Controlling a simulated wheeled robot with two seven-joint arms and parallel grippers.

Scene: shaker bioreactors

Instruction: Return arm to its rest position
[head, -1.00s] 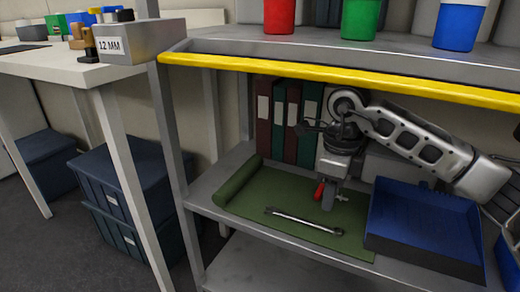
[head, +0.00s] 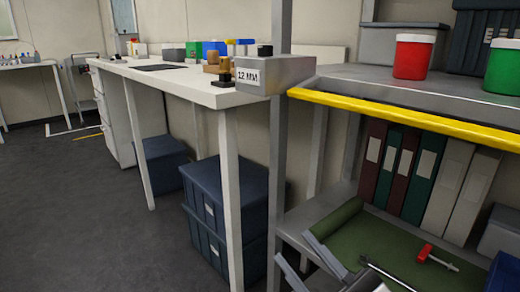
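My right gripper (head: 291,246) shows at the bottom edge of the head view, in front of the lower shelf. Its two grey fingers stand apart with nothing between them. The rest of my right arm is mostly out of frame. A red-handled tool (head: 425,253) lies on the green mat (head: 373,238), to the right of the gripper and apart from it. A silver wrench (head: 386,272) lies on the mat too, nearer the camera and partly cut off by the frame. My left gripper is not in view.
The yellow-edged upper shelf (head: 400,112) holds a red cup (head: 412,57) and a green cup (head: 504,72). Binders (head: 424,178) stand behind the mat. A shelf post (head: 276,165) and white bench (head: 180,78) are left.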

